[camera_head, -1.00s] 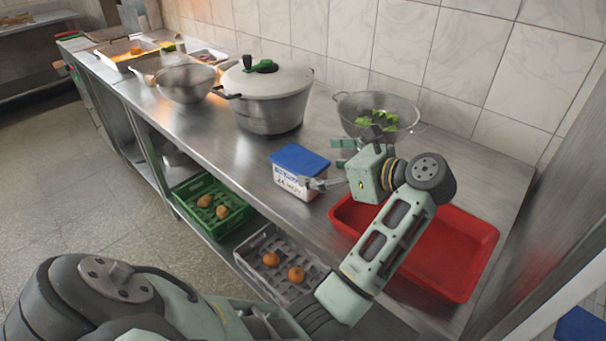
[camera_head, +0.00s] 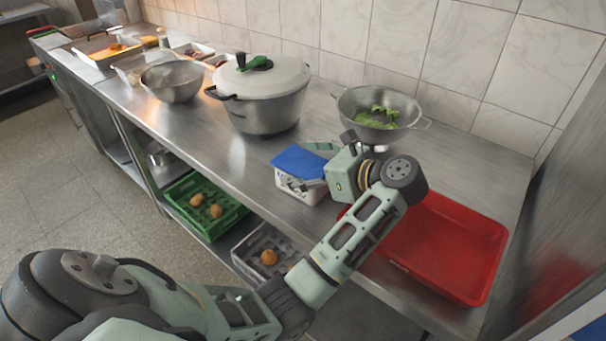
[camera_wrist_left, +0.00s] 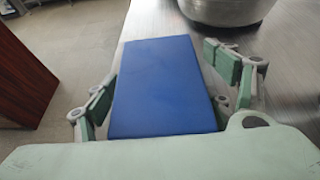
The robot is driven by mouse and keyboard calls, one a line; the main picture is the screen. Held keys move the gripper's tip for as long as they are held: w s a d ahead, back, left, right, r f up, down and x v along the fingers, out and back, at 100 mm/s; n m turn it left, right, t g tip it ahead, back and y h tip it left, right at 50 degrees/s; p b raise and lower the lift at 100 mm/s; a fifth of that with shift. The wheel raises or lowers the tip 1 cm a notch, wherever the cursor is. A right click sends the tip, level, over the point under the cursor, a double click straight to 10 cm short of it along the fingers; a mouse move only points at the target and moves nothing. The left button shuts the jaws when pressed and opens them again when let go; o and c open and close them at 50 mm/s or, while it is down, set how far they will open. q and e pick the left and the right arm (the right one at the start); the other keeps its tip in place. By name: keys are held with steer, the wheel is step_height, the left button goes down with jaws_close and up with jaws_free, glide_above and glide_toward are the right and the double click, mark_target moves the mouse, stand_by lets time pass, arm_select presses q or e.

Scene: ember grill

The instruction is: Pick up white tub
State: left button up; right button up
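The white tub (camera_head: 292,187) with a blue lid (camera_head: 296,160) stands upright on the steel counter. My left gripper (camera_head: 317,165) is at the tub's right end, with one finger on the far side and one on the near side. In the left wrist view the blue lid (camera_wrist_left: 165,85) lies between the open fingers of the left gripper (camera_wrist_left: 168,85). Whether the fingers touch the tub's sides is hard to tell. The lower tub walls are hidden in that view. My right gripper is not in view.
A red tray (camera_head: 450,250) lies right of the tub. A colander (camera_head: 378,112) with greens and a large lidded pot (camera_head: 262,100) stand behind. A green crate (camera_head: 205,207) and a grey crate (camera_head: 262,250) are on the lower shelf.

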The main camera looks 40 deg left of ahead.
arm_select(q)
steer(key=shift+a, duration=0.1)
steer(key=shift+c, duration=1.8)
steer(key=c, duration=0.9)
steer(key=shift+c, duration=0.2)
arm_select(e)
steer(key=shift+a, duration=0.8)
arm_select(q)
steer(key=shift+r, duration=0.1)
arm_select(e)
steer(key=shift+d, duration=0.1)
